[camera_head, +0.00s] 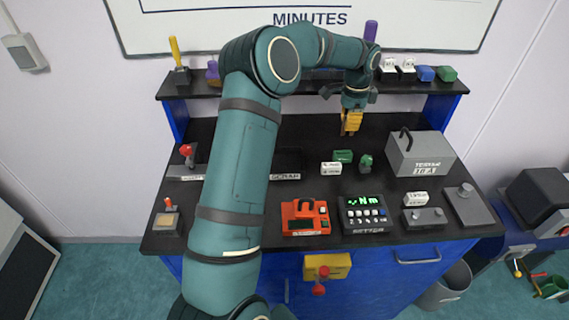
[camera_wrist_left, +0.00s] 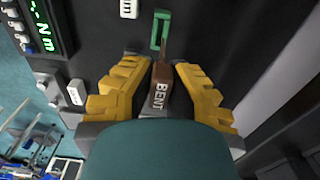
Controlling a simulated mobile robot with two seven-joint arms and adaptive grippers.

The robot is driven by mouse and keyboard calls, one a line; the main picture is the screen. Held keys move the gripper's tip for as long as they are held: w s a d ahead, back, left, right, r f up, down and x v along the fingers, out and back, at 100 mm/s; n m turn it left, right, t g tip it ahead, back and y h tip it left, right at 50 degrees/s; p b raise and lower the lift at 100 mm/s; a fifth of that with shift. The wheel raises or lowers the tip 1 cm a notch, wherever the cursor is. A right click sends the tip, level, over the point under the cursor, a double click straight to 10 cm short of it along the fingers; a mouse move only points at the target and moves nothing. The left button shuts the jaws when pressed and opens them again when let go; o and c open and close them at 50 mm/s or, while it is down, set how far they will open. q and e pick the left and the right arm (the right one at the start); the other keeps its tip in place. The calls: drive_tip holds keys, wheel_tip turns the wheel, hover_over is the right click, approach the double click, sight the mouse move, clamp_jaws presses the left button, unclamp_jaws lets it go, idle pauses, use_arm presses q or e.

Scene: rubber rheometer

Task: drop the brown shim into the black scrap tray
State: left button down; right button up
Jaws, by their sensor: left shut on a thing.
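My left gripper (camera_head: 351,124) is over the back right of the black bench, with its yellow fingers pointing down. In the left wrist view the brown shim (camera_wrist_left: 158,90), marked BENT, sits between the two yellow fingers of this gripper (camera_wrist_left: 157,85), which is shut on it. In the head view I cannot make out the shim. The black scrap tray (camera_head: 287,160), with a SCRAP label at its front, is left of the gripper on the bench. My arm covers part of the area at its left. My right gripper is not in view.
A green block (camera_head: 343,156), a white labelled block (camera_head: 331,169) and a small green knob (camera_head: 366,161) stand between gripper and front. A grey box (camera_head: 418,157) is to the right. A red case (camera_head: 305,217) and a keypad unit (camera_head: 365,214) are at the front. A shelf (camera_head: 410,88) runs behind.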

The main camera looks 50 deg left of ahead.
use_arm(q)
drive_tip(key=s+a+n, duration=0.9)
drive_tip(key=s+a, duration=0.3)
drive_tip(key=s, duration=0.4)
drive_tip(key=f+b, duration=0.1)
drive_tip(key=f, duration=0.1)
drive_tip(key=f+b, duration=0.1)
drive_tip(key=f, duration=0.1)
drive_tip(key=f+b, duration=0.1)
drive_tip(key=b, duration=0.1)
drive_tip(key=shift+w+a+f, duration=0.15)
drive_tip(key=shift+w+f, duration=0.15)
drive_tip(key=shift+f, duration=0.1)
drive_tip(key=c, duration=1)
unclamp_jaws()
drive_tip(key=shift+c, duration=0.2)
wheel_tip(320, 180, up, 12)
